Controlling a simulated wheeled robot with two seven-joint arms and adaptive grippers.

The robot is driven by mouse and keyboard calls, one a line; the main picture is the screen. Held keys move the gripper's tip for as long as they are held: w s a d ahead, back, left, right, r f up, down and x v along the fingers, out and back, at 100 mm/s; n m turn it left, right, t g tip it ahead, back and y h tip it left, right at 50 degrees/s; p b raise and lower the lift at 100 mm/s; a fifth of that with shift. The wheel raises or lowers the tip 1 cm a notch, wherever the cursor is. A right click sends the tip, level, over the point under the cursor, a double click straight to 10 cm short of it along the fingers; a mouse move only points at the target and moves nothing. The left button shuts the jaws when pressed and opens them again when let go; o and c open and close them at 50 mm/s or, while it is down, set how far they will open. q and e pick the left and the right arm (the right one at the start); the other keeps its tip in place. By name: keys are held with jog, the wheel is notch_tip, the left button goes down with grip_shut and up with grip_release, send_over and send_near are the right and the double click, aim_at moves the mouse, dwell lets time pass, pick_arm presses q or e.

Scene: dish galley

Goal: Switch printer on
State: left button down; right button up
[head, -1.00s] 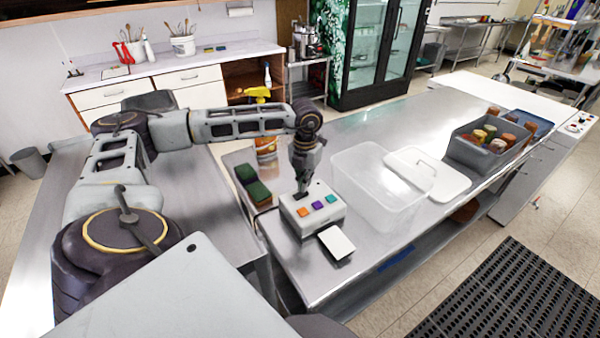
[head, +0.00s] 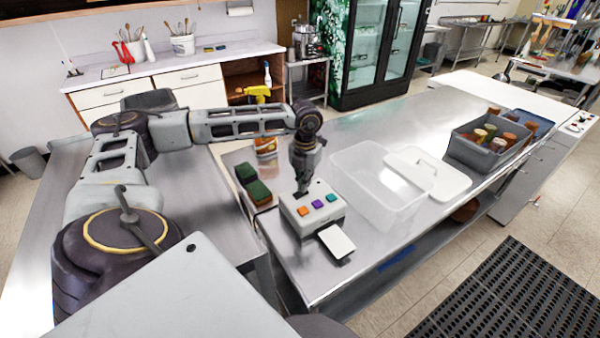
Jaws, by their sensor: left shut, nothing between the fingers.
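The printer (head: 306,222) is a small white box with orange, purple and teal buttons on its top, standing on the steel counter. A white label or card (head: 337,241) sticks out at its front. My left gripper (head: 301,193) is shut and empty, pointing down at the back left of the printer's top. Its fingertips are at or just above that surface; I cannot tell whether they touch. They hide the spot beneath them. My right gripper is out of view.
A clear open bin (head: 378,190) and its white lid (head: 428,173) lie right of the printer. A grey tub (head: 463,153) holds several jars. Green and brown sponges (head: 254,187) and an orange-labelled tub (head: 265,147) stand left and behind. Bare steel lies in front.

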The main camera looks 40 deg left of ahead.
pick_arm(q)
jog(key=shift+s+f+b, duration=0.1)
jog(key=shift+f+b, duration=0.6)
jog(key=shift+f, duration=0.25)
dwell(1.1)
jog(key=shift+r, duration=0.1)
jog(key=shift+r+p, duration=0.45)
jog(key=shift+r, duration=0.15)
jog(key=shift+r+p, duration=1.3)
jog(key=shift+r, duration=1.55)
jog(key=shift+f, duration=0.1)
